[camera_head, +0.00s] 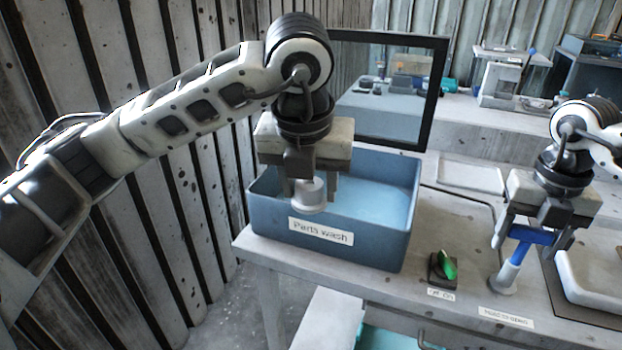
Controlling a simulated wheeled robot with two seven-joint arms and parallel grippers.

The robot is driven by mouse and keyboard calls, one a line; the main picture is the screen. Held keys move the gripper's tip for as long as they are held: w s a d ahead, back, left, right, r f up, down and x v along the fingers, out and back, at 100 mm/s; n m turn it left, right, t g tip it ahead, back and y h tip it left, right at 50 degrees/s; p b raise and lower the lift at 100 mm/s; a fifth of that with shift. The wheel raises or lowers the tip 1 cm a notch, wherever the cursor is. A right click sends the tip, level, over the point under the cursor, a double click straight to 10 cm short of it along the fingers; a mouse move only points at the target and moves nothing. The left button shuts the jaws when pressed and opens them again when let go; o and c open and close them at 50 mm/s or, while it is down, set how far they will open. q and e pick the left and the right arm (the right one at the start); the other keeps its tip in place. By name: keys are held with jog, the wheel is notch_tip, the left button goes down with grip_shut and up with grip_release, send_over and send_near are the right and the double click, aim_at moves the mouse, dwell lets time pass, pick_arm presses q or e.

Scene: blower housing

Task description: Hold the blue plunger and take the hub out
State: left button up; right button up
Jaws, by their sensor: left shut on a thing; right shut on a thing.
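My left gripper (312,185) is shut on a pale grey round part, seemingly the hub (310,197). It holds the hub over the front of a blue bin (400,235) labelled "Parts wash". The hub looks upright, and the gripper covers its upper part. My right gripper (530,232) is shut on the blue plunger (520,248), whose blue crossbar shows between the fingers. A pale stem (505,275) runs down from the plunger to a round foot on the bench. I cannot tell whether the bin's inside holds anything.
A green switch (446,265) on a dark base sits between the bin and the plunger. A pale tray (590,270) lies at the right edge. A black-framed panel (435,100) stands behind the bin. The wooden wall is close on the left.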

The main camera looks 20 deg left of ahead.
jog(key=shift+r, duration=2.2)
jog(key=o, duration=1.1)
jog(key=shift+c, duration=0.2)
notch_tip(320, 180, up, 12)
